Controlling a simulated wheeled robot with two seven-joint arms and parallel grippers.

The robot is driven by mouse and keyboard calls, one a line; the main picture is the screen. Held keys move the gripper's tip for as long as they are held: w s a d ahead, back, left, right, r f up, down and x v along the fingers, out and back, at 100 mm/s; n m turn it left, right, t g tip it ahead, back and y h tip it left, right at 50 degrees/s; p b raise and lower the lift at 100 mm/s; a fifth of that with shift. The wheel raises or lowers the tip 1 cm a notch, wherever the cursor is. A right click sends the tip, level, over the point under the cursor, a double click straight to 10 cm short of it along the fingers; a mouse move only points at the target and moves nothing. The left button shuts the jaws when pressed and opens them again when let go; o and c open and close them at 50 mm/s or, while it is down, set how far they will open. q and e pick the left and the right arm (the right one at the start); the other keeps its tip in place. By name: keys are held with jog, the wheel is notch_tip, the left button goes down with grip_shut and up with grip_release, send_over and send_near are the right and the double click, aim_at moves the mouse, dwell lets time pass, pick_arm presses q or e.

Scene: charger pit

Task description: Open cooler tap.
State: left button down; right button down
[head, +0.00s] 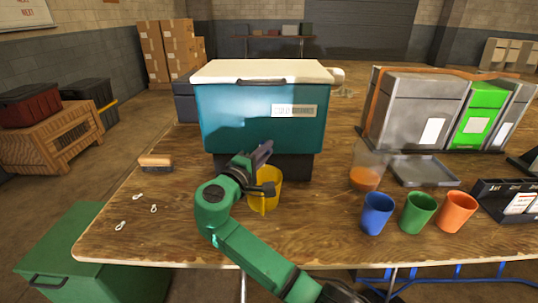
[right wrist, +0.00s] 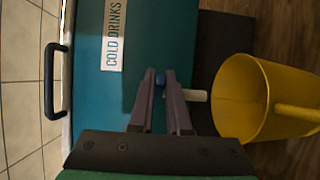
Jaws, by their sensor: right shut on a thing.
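A teal cooler (head: 240,120) with a white lid stands on a dark base on the wooden table. Its tap (right wrist: 194,95), a pale spout with a blue part, shows in the right wrist view, turned sideways there. My right gripper (head: 262,150) is at the cooler's front; in the right wrist view its fingers (right wrist: 166,82) are shut around the tap's blue part. In the head view the gripper hides the tap. A yellow cup (head: 272,192) stands at the cooler's front below the tap and also shows in the right wrist view (right wrist: 240,98). My left gripper is not in view.
Blue (head: 377,214), green (head: 417,212) and orange (head: 457,212) cups stand at the right front. A clear pitcher (head: 366,172) with orange liquid and a grey tray (head: 422,170) are behind them. A brush (head: 156,162) lies left. The table's left front is mostly clear.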

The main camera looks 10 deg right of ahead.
jog(key=shift+a+r+m+g+h+b, duration=0.1)
jog(key=shift+a+m+g+h+b, duration=0.25)
jog(key=shift+m+g+h, duration=0.4)
jog(key=c, duration=0.9)
grip_release()
jog(key=shift+d, duration=0.1)
jog(key=shift+w, duration=0.1)
